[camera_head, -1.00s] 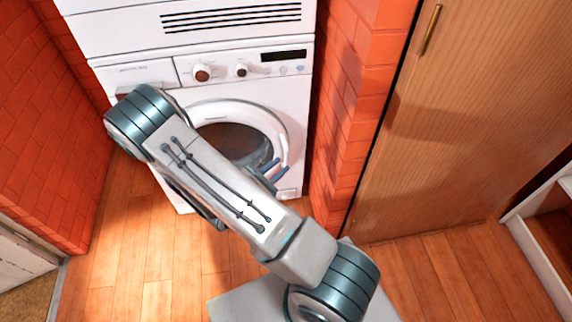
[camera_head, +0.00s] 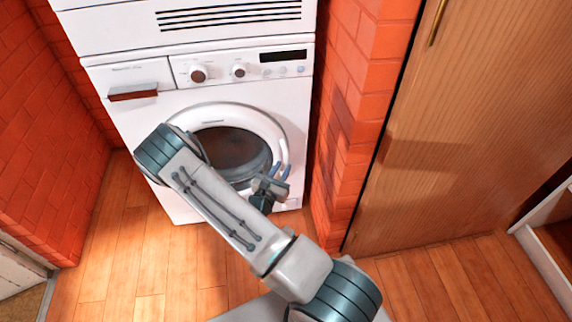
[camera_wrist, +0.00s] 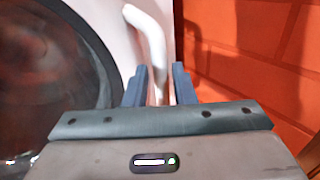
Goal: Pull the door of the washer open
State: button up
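The white washer (camera_head: 110,75) stands in the alcove, its round door (camera_head: 190,115) with dark glass looking shut. My gripper (camera_head: 281,170) is at the right edge of the door in the head view. In the wrist view my gripper (camera_wrist: 160,75) shows two blue fingers, apart and open. A white curved door handle (camera_wrist: 150,35) runs down from above the fingertips into the gap between them. The fingers are not closed on it; whether one touches it I cannot tell. The dark door glass (camera_wrist: 45,65) is to the left of the fingers. My forearm hides the door's lower left part.
An orange brick wall (camera_head: 350,110) stands close to the right of the washer, near my gripper. A wooden cupboard door (camera_head: 455,130) is further right. Another brick wall (camera_head: 45,130) is on the left. The wooden floor (camera_head: 125,240) before the washer is clear at left.

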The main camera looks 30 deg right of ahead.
aim_at(285, 164)
jog(key=shift+x, duration=1.9)
jog(key=shift+a, duration=0.1)
grip_shut()
